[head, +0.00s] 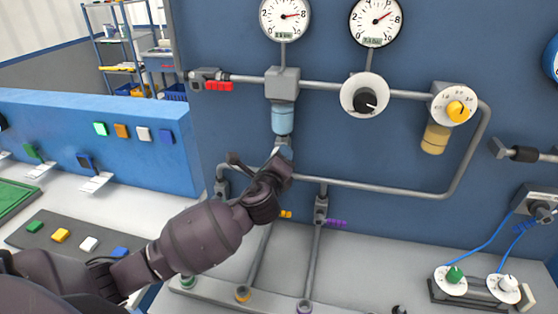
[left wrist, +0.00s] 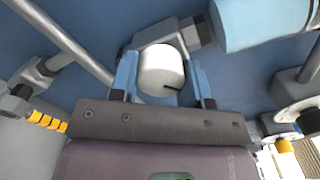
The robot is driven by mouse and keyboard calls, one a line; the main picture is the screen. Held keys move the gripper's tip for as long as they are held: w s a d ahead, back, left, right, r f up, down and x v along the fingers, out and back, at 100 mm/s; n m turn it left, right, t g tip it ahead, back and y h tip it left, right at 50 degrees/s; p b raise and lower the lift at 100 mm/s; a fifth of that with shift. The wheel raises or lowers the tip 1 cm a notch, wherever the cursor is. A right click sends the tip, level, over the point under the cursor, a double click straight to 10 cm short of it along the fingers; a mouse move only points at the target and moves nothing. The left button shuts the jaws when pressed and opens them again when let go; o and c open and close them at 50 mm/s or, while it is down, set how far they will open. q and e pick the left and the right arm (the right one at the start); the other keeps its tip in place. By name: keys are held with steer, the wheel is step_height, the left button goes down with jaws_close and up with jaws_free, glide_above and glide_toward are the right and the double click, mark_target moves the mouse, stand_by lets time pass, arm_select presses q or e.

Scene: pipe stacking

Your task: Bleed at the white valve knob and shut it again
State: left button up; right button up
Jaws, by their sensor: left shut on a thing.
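The white valve knob (left wrist: 162,72) sits between the two blue fingers of my left gripper (left wrist: 162,68) in the left wrist view. It is a short white cylinder with a dark mark on its face. My left gripper is shut on it. In the head view my left gripper (head: 279,156) is just below the light blue filter bowl (head: 282,118), and its wrist and fingers hide most of the knob. The bowl also shows in the left wrist view (left wrist: 260,22), beside the knob. My right gripper is not in view.
Two gauges, left (head: 286,15) and right (head: 377,20), are above the pipe. A white dial with a black knob (head: 365,97), a dial with a yellow knob (head: 454,106) and a red-handled valve (head: 216,85) are along it. Grey lower pipes (head: 385,188) run close beside my gripper.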

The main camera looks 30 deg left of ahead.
arm_select(q)
steer(key=n, duration=0.5)
steer(key=shift+n+b, duration=0.3)
steer(key=shift+n, duration=2.3)
steer(key=o, duration=0.9)
steer(key=shift+o, duration=0.2)
steer(key=b+v, duration=0.1)
steer(key=v, duration=1)
